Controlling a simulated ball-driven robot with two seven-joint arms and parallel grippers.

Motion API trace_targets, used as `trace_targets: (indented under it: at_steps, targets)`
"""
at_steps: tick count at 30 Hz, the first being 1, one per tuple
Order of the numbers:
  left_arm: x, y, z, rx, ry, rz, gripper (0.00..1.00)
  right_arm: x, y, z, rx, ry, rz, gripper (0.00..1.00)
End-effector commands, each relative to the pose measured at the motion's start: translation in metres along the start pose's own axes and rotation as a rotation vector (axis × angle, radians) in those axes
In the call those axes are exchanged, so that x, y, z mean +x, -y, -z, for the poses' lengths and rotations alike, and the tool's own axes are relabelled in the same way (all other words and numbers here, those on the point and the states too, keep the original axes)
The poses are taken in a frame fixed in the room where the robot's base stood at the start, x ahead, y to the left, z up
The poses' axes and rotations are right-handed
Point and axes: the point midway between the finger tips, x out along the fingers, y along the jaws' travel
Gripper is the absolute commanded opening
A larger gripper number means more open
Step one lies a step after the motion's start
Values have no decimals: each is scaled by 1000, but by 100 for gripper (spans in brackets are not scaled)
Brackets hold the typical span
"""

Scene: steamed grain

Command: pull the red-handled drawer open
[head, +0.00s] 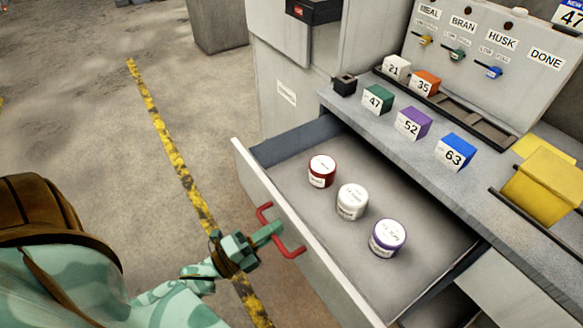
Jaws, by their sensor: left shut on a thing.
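The red-handled drawer (325,273) stands pulled out from the grey counter. Its inside shows, with three small labelled jars on its floor: a red one (321,172), a white one (352,202) and a purple-banded one (388,238). The red handle (291,252) is on the drawer's front face. My left gripper (268,233), teal, is at the handle and shut on it; its fingers hide the middle of the handle. My right gripper is not in view.
Numbered blocks, among them green (378,100), purple (413,123) and blue (455,151), sit on the counter (440,184). A labelled panel (470,75) stands behind, and a yellow bin (545,180) is at right. Open floor lies left of the drawer.

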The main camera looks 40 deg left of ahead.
Motion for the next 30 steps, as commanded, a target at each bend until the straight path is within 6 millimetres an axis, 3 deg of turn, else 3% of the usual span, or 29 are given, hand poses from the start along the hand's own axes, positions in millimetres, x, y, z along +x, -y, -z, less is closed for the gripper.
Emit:
trace_targets:
  at_steps: [3, 9, 22, 24, 25, 30]
  targets:
    - [-17, 2, 1, -1, 1, -5, 0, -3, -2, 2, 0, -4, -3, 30]
    - [-31, 4, 1, 1, 0, -5, 0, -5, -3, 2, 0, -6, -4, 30]
    - [-34, 4, 1, 1, 0, -4, 0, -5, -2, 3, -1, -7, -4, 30]
    - [-34, 4, 1, 1, 0, -4, 26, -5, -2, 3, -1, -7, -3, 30]
    - [-34, 5, 0, 1, 0, -4, 30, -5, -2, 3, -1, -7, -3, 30]
    - [-34, 5, 0, 1, 0, -2, 30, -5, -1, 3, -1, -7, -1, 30]
